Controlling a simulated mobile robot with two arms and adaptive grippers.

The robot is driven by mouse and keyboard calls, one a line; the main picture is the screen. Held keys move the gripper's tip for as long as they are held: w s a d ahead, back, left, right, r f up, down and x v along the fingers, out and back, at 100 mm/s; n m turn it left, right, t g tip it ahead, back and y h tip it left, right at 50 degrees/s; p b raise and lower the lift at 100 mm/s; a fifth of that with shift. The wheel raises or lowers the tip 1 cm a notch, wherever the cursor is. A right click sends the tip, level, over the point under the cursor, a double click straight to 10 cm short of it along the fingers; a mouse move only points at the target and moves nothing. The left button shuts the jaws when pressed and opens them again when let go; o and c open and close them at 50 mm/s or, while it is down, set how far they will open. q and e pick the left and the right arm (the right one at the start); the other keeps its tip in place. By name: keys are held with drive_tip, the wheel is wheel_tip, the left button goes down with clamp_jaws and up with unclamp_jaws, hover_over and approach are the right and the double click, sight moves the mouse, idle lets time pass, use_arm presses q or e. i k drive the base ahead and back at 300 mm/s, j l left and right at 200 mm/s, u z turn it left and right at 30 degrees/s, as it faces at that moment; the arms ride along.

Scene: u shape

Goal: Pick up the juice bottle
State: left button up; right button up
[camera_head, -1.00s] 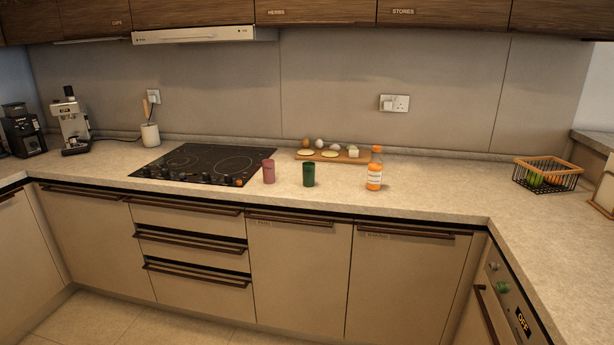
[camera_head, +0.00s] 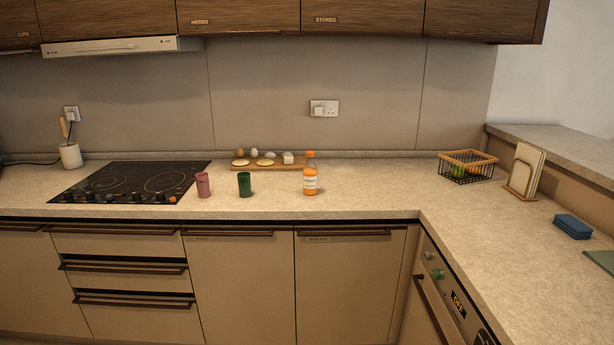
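The juice bottle (camera_head: 310,176) stands upright on the counter, in the middle of the head view. It is orange with a pale label and an orange cap. A green cup (camera_head: 244,184) and a pink cup (camera_head: 203,185) stand to its left, apart from it. Neither of my grippers shows in the view.
A wooden board (camera_head: 290,165) with eggs and other food lies behind the cups and bottle. A black hob (camera_head: 130,182) is at the left. A wire basket (camera_head: 467,167), a rack (camera_head: 524,172) and a blue sponge (camera_head: 572,227) sit right. Counter between bottle and basket is clear.

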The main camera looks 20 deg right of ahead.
sight(310, 170)
drive_tip(key=i+l, duration=0.2)
drive_tip(key=i, duration=0.2)
drive_tip(key=i+l, duration=0.45)
drive_tip(key=i, duration=0.3)
